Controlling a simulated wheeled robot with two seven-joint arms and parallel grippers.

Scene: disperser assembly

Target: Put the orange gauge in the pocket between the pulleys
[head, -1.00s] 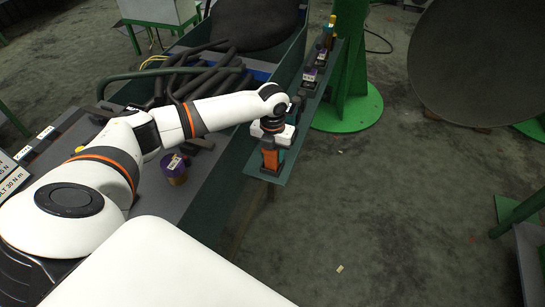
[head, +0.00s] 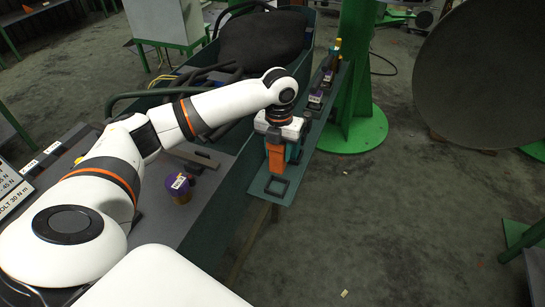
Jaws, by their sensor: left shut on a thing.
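My left gripper (head: 279,146) points down over the near end of a narrow teal shelf (head: 262,196). It is shut on the orange gauge (head: 277,158), a small upright block with teal beside it. A dark square frame (head: 266,186) lies on the shelf just below the gauge and looks empty. The gauge seems to be above the frame, but the exact gap is hard to tell. I cannot make out the pulleys or the pocket between them for certain. My right gripper does not show.
Several small items, one a purple-labelled block (head: 316,97), stand farther along the shelf. A green post base (head: 355,136) is right of the shelf. A large dark disc (head: 480,70) stands at upper right. The right floor is mostly clear.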

